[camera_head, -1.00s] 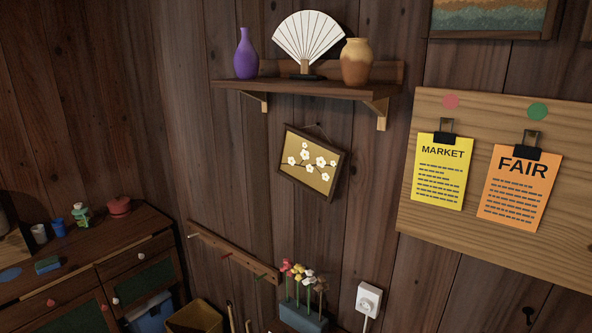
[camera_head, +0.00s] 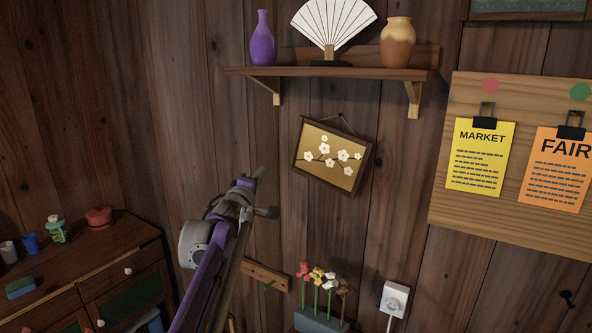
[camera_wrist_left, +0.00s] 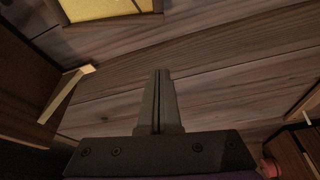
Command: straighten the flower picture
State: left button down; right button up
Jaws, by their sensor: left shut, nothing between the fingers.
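The flower picture (camera_head: 332,157), white blossoms on a gold ground in a dark frame, hangs tilted on the plank wall, its right side lower than its left. A cord runs to a nail above it. Part of its gold face and frame shows at the top of the left wrist view (camera_wrist_left: 95,8). My left gripper (camera_head: 262,174) is shut and empty, to the left of the picture and a little below its middle, apart from it. Its closed fingers show in the left wrist view (camera_wrist_left: 162,75). My right gripper is not in view.
A shelf (camera_head: 340,73) above the picture bears a purple vase (camera_head: 263,40), a white fan (camera_head: 333,22) and a tan vase (camera_head: 397,43). A notice board (camera_head: 480,220) is at right, a peg rail (camera_head: 266,277) and flowers (camera_head: 322,283) below, a cabinet (camera_head: 135,235) at left.

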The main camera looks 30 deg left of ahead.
pick_arm(q)
jog(key=x, duration=0.3)
jog(key=p+x, duration=0.1)
jog(key=x, duration=0.2)
jog(key=p+x, duration=0.1)
jog(key=x, duration=0.2)
jog(key=shift+w+r, duration=0.3)
jog(key=d, duration=0.1)
jog(key=d+p, duration=0.1)
jog(key=shift+w+d+f, duration=0.15)
jog(key=shift+d+f, duration=0.4)
jog(key=shift+d, duration=0.4)
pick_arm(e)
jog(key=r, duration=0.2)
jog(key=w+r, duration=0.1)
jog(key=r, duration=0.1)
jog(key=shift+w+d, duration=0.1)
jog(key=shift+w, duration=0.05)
